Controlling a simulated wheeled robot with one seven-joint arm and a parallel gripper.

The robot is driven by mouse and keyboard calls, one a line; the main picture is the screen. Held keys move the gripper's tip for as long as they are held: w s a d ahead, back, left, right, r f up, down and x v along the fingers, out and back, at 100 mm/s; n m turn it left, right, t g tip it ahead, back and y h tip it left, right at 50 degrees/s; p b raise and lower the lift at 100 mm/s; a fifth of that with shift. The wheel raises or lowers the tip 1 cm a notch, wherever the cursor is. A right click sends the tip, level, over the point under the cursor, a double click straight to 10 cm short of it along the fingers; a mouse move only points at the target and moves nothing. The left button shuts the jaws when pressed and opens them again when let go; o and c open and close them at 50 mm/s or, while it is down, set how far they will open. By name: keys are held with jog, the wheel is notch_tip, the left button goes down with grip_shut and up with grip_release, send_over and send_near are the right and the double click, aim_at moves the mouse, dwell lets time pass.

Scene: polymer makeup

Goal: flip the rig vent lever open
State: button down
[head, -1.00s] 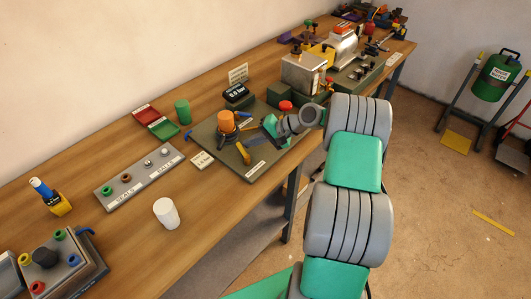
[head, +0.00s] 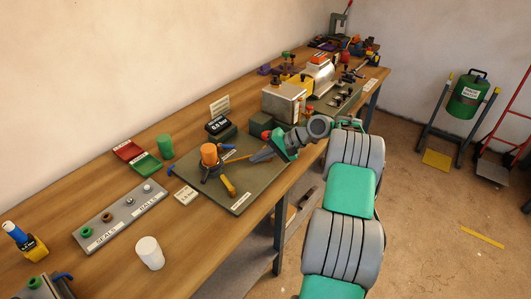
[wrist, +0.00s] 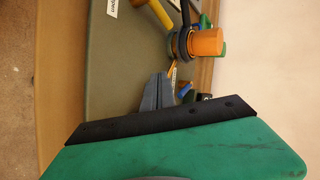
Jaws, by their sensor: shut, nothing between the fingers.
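The rig is an orange-topped cylinder (head: 209,153) with a dark collar, standing on a grey-green plate (head: 243,200). A thin orange lever (head: 243,157) points from the collar toward my gripper. Which one is the vent lever I cannot tell. My gripper (head: 256,158) is shut and empty, right of the cylinder. In the wrist view the closed fingertips (wrist: 163,76) appear close to the thin orange lever (wrist: 172,71); contact is unclear.
A small display box (head: 218,126) stands behind the rig. A red knob (head: 267,133) and a metal box (head: 284,103) are near my wrist. A seals-and-balls tray (head: 122,214) and a white cup (head: 149,253) are at left.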

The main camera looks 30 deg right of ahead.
jog(key=shift+w+d+r, duration=0.1)
jog(key=shift+d+r, duration=0.45)
jog(key=shift+d, duration=0.2)
jog(key=shift+w+d+r, duration=0.1)
jog(key=shift+d+r, duration=0.45)
jog(key=shift+d, duration=0.2)
jog(key=s+a+r+n+g+h, duration=0.1)
jog(key=s+a+r+n+h, duration=0.15)
jog(key=a+r, duration=0.4)
jog(key=s+a+r+n+h, duration=0.2)
jog(key=s+a+r, duration=0.1)
jog(key=a, duration=0.7)
jog(key=s+a+f+n+h, duration=0.1)
jog(key=s+h, duration=0.1)
jog(key=s, duration=0.8)
jog(key=s+a+f+n+g+h, duration=0.1)
jog(key=s+a+f+n+h, duration=0.1)
jog(key=s, duration=0.9)
jog(key=shift+s+a+f, duration=0.15)
jog(key=shift+a+f, duration=0.05)
